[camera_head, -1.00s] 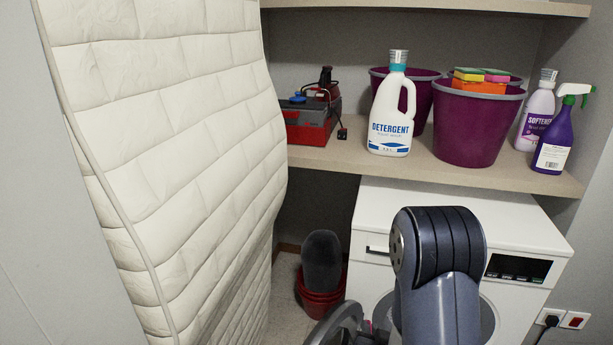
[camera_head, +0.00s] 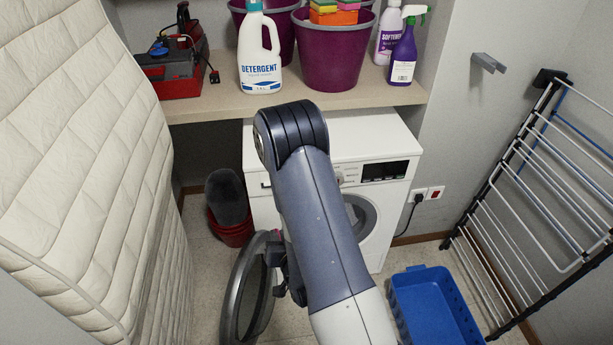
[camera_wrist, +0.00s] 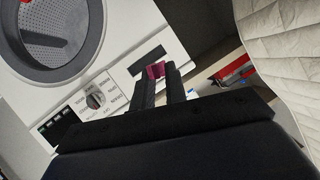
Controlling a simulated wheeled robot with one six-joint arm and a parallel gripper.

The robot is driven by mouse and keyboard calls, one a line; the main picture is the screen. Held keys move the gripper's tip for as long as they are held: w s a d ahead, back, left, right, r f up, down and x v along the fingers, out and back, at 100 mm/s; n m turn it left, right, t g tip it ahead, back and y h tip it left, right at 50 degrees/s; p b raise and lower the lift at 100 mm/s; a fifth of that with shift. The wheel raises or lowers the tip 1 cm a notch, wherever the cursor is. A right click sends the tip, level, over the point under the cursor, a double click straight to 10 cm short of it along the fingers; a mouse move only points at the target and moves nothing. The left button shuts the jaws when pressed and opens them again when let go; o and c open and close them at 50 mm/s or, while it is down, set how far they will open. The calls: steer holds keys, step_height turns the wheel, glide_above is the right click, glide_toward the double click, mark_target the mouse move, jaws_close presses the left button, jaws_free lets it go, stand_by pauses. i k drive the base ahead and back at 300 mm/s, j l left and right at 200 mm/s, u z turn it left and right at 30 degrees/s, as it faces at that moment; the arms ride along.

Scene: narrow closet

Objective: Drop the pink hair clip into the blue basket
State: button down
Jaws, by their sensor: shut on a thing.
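The pink hair clip (camera_wrist: 156,70) shows as a small magenta piece between the fingertips of my gripper (camera_wrist: 160,80) in the wrist view. My gripper is shut on it, in front of the washing machine. In the head view my own arm hides most of the gripper and the clip cannot be made out clearly. The blue basket (camera_head: 428,292) stands on the floor at the lower right of the head view, right of my arm. The part of its inside that shows looks empty. My gripper is apart from it, to its left.
A white washing machine (camera_head: 335,135) stands behind my arm, its round door (camera_head: 236,290) swung open at the left. A drying rack (camera_head: 530,190) leans right of the basket. A mattress (camera_head: 75,150) fills the left side. A shelf (camera_head: 300,99) with bottles and purple buckets is above.

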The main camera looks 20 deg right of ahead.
mark_target(419, 309)
steer(key=z, duration=2.25)
